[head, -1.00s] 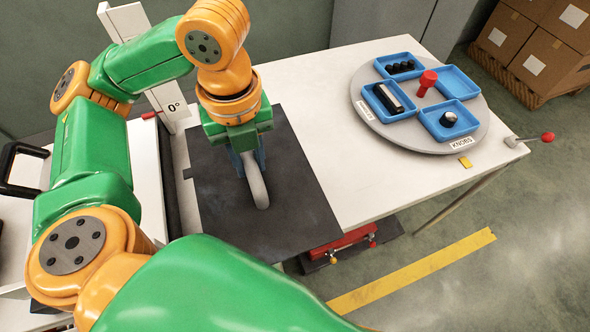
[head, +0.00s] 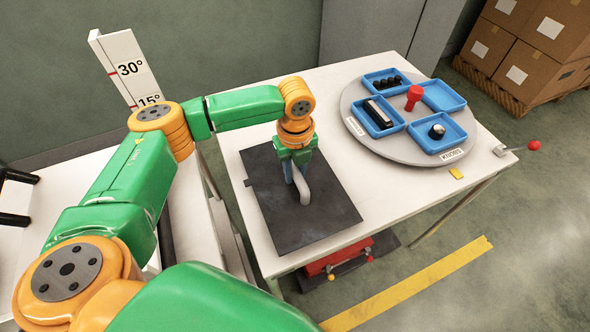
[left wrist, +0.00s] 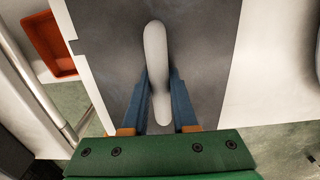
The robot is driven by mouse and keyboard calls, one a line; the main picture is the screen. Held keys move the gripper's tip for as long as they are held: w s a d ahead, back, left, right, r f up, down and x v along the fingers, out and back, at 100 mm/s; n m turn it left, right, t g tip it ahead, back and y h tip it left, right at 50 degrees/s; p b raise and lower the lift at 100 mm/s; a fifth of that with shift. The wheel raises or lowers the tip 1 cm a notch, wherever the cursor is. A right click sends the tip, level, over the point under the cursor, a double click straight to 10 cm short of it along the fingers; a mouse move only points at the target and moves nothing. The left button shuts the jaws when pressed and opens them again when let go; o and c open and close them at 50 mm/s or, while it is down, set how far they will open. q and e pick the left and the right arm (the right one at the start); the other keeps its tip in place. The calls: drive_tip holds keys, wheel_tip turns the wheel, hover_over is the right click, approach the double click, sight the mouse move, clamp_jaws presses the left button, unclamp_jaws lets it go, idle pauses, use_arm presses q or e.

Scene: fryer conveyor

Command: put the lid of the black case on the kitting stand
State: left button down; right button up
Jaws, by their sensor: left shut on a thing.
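My left gripper (head: 293,175) is shut on a pale grey handle (head: 303,190) that stands up from the lid, a flat dark square panel (head: 285,225). The left wrist view shows the handle (left wrist: 156,62) between the two blue fingers, with the dark lid (left wrist: 205,65) behind it. The lid is over the left part of the white table (head: 232,160). I cannot tell whether it rests on the table or hangs slightly above it. I cannot make out a separate black case under it. My right gripper is not in view.
A round grey turntable (head: 385,148) with several blue trays and a red knob (head: 413,97) stands at the table's right. A red-knobbed lever (head: 533,145) sticks out at the right corner. A red box (head: 338,257) is below the front edge. An angle board (head: 125,65) stands left.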

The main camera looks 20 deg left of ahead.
sight(295, 170)
use_arm(q)
drive_tip(key=shift+f, duration=0.2)
drive_tip(key=shift+f, duration=0.1)
drive_tip(key=c, duration=0.7)
unclamp_jaws()
wheel_tip(295, 170, up, 12)
drive_tip(key=shift+b, duration=0.3)
